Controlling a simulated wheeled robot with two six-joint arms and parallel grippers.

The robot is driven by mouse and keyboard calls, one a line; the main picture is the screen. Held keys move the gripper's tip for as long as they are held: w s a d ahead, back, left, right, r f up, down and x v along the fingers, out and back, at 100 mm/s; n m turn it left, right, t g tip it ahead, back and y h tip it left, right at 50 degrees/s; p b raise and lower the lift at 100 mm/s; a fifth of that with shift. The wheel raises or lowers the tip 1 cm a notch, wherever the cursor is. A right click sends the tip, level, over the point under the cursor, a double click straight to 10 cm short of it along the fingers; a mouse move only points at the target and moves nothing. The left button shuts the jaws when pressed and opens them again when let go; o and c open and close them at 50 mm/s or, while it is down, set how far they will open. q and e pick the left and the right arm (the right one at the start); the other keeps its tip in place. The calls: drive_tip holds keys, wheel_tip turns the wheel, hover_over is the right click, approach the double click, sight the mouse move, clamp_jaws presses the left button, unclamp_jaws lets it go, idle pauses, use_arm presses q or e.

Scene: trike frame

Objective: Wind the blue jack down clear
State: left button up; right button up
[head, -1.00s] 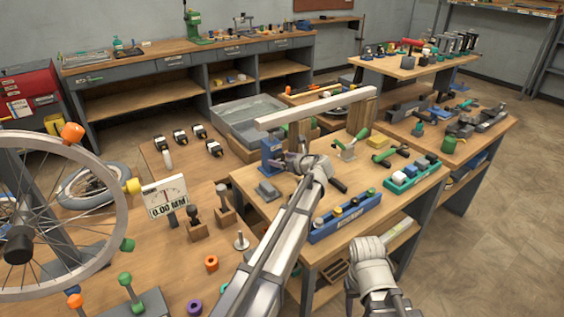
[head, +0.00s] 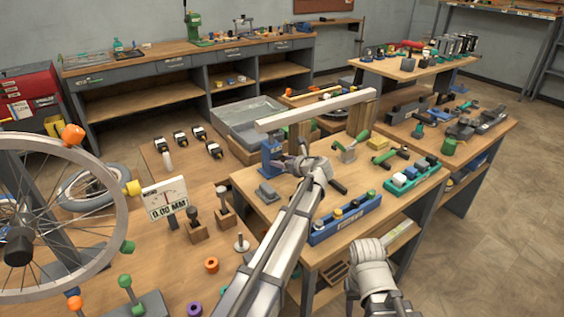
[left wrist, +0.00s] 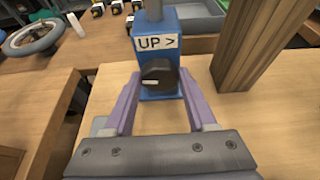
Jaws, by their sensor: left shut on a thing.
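The blue jack (head: 270,157) stands upright on the middle workbench under the left end of a long pale beam (head: 315,109). In the left wrist view the jack (left wrist: 158,22) has an "UP >" label, a grey post on top and a black knob (left wrist: 158,75) with a white mark on its face. My left gripper (left wrist: 159,79) has its purple fingers on both sides of the knob, shut on it. In the head view my left gripper (head: 284,164) is at the jack's front. Whether the post touches the beam I cannot tell.
A wooden block (left wrist: 250,45) stands right of the jack. A grey block (head: 267,192) lies in front of it on the bench. A blue tray (head: 345,218) and a green tray (head: 412,178) hold parts to the right.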

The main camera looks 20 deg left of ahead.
use_arm(q)
drive_tip(key=shift+s+f+n+t+h, duration=0.15)
drive_tip(key=shift+n+t+h, duration=0.45)
drive_tip(key=shift+n, duration=0.5)
drive_tip(key=shift+n+t+h+b, duration=0.3)
drive_tip(key=shift+n+t+b, duration=0.45)
drive_tip(key=shift+n, duration=0.45)
drive_tip(key=o, duration=1.4)
drive_tip(key=shift+c, duration=0.2)
drive_tip(key=p+v, duration=0.2)
drive_tip(key=v, duration=0.5)
drive_tip(key=shift+s+d, duration=0.2)
drive_tip(key=shift+s, duration=0.05)
